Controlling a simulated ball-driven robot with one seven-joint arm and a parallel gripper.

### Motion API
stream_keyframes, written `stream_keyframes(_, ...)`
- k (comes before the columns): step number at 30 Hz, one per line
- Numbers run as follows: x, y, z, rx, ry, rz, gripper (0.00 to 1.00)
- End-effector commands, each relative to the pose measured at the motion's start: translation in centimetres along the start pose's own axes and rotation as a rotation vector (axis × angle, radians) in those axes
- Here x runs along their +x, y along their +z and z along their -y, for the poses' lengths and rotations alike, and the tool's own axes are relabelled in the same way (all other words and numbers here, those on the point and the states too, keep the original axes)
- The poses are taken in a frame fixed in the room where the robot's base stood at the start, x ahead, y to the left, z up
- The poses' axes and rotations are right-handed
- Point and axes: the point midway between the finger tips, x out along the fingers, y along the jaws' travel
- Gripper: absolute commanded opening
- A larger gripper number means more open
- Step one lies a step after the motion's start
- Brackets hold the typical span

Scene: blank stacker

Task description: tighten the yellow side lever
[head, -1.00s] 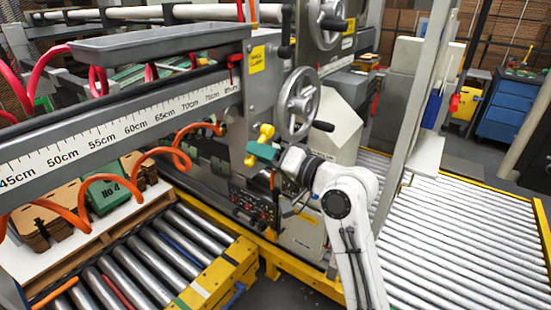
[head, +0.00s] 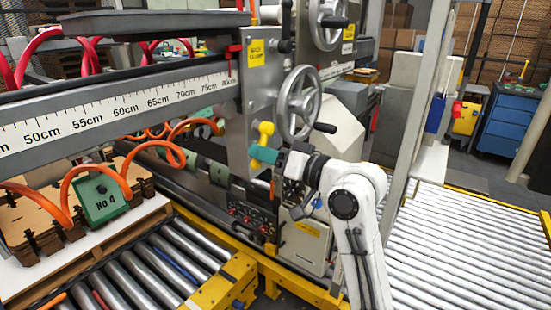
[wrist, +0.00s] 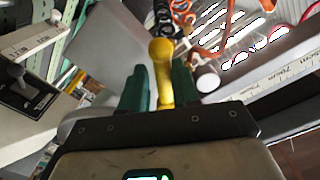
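In the wrist view the lever (wrist: 162,60) runs between the two green fingers of my gripper (wrist: 162,90). Exact contact is hard to see.
A hand wheel (head: 299,103) with a black handle is just above my gripper. A dark control panel (head: 250,218) is below. Orange coiled hoses (head: 165,150) hang at the left. Roller conveyors (head: 450,240) lie on both sides.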

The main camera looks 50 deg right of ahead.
Motion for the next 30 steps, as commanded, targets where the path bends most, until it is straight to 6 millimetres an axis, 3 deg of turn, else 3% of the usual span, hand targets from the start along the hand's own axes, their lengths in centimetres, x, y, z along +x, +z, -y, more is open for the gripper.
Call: stream_keyframes(30, 0.0, -0.4, -2.6, -0.477, 0.002, -0.003, 0.29)
